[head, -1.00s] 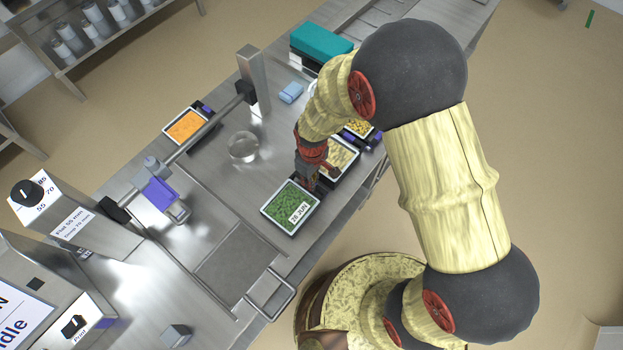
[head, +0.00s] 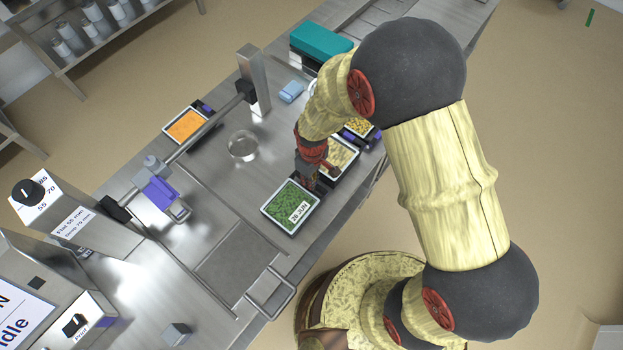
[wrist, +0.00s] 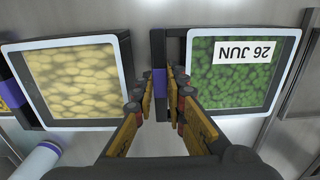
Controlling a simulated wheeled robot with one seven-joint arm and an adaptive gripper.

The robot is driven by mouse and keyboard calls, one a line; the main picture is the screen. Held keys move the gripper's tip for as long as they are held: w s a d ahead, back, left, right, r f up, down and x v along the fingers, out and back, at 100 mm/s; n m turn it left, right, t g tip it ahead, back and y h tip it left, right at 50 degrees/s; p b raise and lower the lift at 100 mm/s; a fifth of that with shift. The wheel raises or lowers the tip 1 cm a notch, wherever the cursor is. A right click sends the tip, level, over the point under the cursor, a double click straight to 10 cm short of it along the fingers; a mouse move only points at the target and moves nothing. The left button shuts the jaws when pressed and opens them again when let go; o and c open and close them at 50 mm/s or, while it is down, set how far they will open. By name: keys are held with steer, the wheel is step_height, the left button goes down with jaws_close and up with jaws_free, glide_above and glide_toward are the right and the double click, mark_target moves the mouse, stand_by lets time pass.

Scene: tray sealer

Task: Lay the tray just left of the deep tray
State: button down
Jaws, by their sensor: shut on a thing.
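The tray of green contents (head: 272,218) has a white rim and a "26 JUN" label; it lies flat at the bench's front edge. In the wrist view this tray (wrist: 190,113) is on the right. My gripper (wrist: 172,78) is shut on the dark tab at its left side. In the head view my gripper (head: 308,180) is at the tray's upper right corner. A tray of beige pieces (head: 353,168) is close behind to the right; it also shows in the wrist view (wrist: 126,80). I cannot tell which tray is the deep one, or whether the held tray touches the bench.
An orange-filled tray (head: 186,126) is across the bench, and a yellow-filled tray (head: 358,127) is partly behind my arm. A clear round dish (head: 242,146), a blue block (head: 291,92) and a teal box (head: 321,45) stand farther back. A metal handle (head: 270,294) is left of the green tray.

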stand_by(0.4)
steer(key=c, duration=1.7)
jaws_free()
steer(key=shift+c, duration=0.2)
steer(key=c, duration=0.3)
steer(key=shift+r, duration=0.1)
steer(key=shift+r+p, duration=2.75)
steer(key=shift+r, duration=0.7)
